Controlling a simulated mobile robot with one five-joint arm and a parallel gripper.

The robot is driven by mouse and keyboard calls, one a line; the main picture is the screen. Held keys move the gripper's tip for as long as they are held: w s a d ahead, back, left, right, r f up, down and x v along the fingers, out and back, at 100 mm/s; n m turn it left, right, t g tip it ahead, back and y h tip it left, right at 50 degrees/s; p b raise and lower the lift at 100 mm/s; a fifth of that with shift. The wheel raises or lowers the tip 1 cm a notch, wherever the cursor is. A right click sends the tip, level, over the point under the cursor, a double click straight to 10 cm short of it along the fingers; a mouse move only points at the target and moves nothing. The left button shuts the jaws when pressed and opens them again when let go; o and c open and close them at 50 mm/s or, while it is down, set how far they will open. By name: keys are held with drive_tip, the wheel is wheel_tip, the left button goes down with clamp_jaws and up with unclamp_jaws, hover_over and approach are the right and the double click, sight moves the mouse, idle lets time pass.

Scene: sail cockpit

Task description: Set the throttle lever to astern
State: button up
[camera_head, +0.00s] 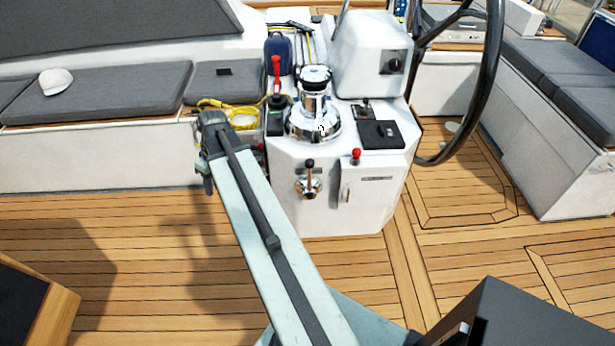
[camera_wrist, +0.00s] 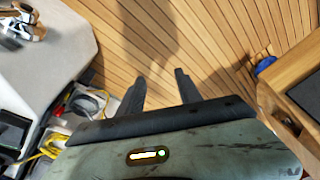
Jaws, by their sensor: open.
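In the head view, a short lever with a black knob (camera_head: 310,163) stands on a chrome mount (camera_head: 308,186) on the front face of the white console; it looks like the throttle lever. Its knob points up. A second lever with a red knob (camera_head: 356,154) stands to its right. In the wrist view, a chrome fitting (camera_wrist: 22,22) shows at the top left, cut by the edge; I cannot tell if it is the same mount. My gripper (camera_wrist: 160,77) is open and empty over the planked deck, apart from the console. In the head view, its fingers are not clearly visible.
A steering wheel (camera_head: 487,90) is to the right. A yellow rope (camera_head: 240,110) lies by the left bench (camera_head: 110,92). Teak deck (camera_head: 150,235) is open in front.

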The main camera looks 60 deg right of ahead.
drive_tip(key=s+d+f+t+b, duration=0.1)
drive_tip(key=s+d, duration=0.2)
drive_tip(key=d, duration=0.5)
drive_tip(key=s+d+f+b, duration=0.1)
drive_tip(key=s+d, duration=0.3)
drive_tip(key=d, duration=0.5)
drive_tip(key=t+h+b, duration=0.1)
drive_tip(key=t+b, duration=0.1)
approach(313, 162)
drive_tip(key=x, duration=0.5)
drive_tip(key=shift+a, duration=0.1)
drive_tip(key=b+x, duration=1)
drive_tip(key=x, duration=0.2)
drive_tip(key=shift+s+d+f+b, duration=0.1)
drive_tip(key=shift+s+d+b, duration=0.1)
drive_tip(key=shift+b, duration=0.2)
drive_tip(key=shift+w, duration=0.1)
clamp_jaws()
